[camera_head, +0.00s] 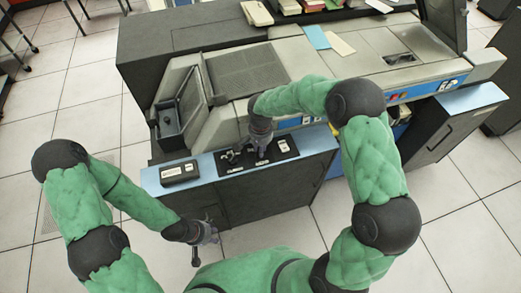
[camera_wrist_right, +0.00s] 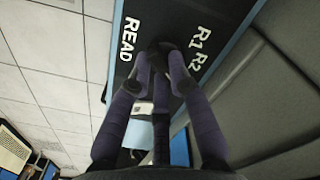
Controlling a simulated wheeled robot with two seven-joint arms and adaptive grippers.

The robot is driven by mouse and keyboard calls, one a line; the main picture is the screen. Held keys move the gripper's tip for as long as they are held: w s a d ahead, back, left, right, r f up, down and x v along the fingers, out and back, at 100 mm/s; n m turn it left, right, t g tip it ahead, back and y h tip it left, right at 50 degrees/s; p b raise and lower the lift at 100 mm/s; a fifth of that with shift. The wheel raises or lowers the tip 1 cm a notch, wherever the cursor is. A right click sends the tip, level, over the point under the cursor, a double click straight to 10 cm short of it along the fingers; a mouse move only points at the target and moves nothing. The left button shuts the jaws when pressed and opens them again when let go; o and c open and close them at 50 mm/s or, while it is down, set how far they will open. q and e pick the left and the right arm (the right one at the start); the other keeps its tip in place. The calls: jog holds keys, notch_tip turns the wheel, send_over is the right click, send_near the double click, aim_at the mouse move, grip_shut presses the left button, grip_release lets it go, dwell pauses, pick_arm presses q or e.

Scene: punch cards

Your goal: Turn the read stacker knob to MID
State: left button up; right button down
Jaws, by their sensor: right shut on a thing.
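The read stacker knob (camera_wrist_right: 160,46) is dark and mostly hidden between my right fingers. It sits on a black panel (camera_wrist_right: 190,12) with white lettering, READ on one side and R1 and R2 on the other. No MID mark is legible, and I cannot tell where the knob points. My right gripper (camera_wrist_right: 158,75) is shut on the knob; the head view shows it (camera_head: 260,152) reaching down to the black control strip (camera_head: 232,170). My left gripper (camera_head: 203,246) is open and empty, low in front of the cabinet and apart from it.
The control strip lies on a blue ledge (camera_head: 205,160) of the grey card machine. A black box (camera_head: 179,172) sits at the ledge's left end. A tilted hopper (camera_head: 178,112) rises behind it. Tiled floor (camera_head: 75,215) is free at left.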

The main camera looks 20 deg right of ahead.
jog(key=shift+m, duration=0.6)
jog(key=c, duration=1.1)
grip_release()
jog(key=shift+c, duration=0.2)
notch_tip(320, 180, up, 12)
jog(key=shift+s+f, duration=0.1)
